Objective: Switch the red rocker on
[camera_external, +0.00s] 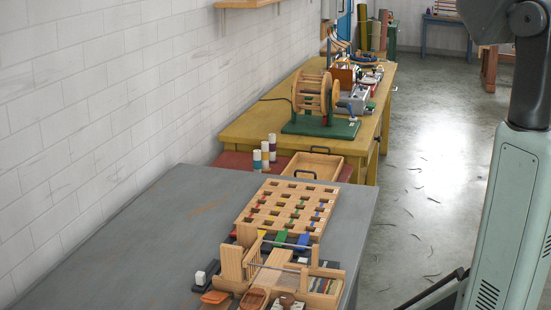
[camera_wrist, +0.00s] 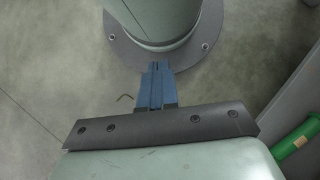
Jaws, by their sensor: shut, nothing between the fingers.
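I cannot make out a red rocker in either view; it may be hidden or too small to tell. My gripper (camera_wrist: 158,66) shows in the wrist view as two blue fingers side by side, shut with nothing between them. It hangs over the grey floor and points towards my own round base plate, away from any table. In the external view my gripper is out of the picture; only my arm shows at the right edge.
A grey table (camera_external: 150,215) in front bears a wooden compartment tray (camera_external: 243,222) and a wooden frame device (camera_external: 231,262). A green cylinder (camera_wrist: 296,138) lies right in the wrist view.

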